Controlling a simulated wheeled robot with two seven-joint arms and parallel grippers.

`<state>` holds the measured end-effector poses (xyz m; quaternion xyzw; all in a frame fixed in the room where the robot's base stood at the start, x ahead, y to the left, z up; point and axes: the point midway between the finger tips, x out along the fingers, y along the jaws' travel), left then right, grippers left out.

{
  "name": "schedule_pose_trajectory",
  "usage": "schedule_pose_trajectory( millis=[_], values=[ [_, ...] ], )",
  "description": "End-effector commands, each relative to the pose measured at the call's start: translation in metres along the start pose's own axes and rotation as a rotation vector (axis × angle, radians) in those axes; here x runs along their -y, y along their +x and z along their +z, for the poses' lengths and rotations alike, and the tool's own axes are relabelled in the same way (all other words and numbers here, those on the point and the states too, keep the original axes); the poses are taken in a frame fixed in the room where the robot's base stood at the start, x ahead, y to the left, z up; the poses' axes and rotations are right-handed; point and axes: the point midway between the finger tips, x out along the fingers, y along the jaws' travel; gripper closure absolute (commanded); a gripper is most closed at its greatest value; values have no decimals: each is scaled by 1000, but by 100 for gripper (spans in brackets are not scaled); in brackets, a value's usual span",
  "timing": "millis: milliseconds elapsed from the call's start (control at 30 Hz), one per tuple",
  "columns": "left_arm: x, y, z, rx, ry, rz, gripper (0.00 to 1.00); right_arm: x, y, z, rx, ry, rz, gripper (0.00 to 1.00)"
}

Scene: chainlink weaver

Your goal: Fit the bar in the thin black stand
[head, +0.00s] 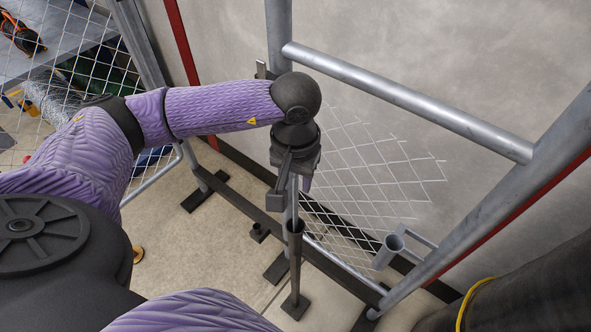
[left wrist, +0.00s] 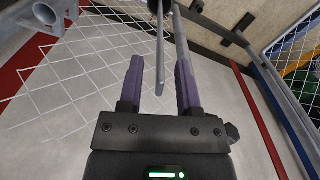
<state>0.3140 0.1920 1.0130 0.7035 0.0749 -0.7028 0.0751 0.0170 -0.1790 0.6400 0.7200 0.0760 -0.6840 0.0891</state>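A thin grey bar (head: 294,199) stands roughly upright, its lower end going into the top of the thin black stand (head: 295,262). In the left wrist view the bar (left wrist: 160,58) has its free end between my fingers, with gaps on both sides. The dark top of the stand (left wrist: 154,5) shows beyond it. My left gripper (head: 300,184) is above the stand, open around the bar's upper end; its two purple fingers (left wrist: 160,88) are spread. How deep the bar sits is hidden inside the stand. My right gripper is out of view.
A grey tube holder (head: 387,252) is on the fence frame at right. Loose chainlink mesh (head: 370,165) hangs behind, under a grey rail (head: 410,103). A dark cylinder (head: 530,295) fills the lower right.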

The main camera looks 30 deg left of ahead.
Motion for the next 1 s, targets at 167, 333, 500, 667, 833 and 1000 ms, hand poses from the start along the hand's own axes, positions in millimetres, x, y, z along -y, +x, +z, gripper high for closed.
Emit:
schedule_pose_trajectory(
  millis=[167,333,500,667,833,1000],
  values=[
    [0,0,0,0,0,0,50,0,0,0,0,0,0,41],
    [0,-12,-1,-2,-1,0,50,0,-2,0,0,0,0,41],
    [0,-57,-1,-6,1,2,50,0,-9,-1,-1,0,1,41],
    [0,-89,-1,-3,1,1,50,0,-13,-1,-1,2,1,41],
    [0,-100,0,0,0,0,50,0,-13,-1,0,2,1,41],
    [0,-99,0,1,0,0,50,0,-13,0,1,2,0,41]
  ],
)
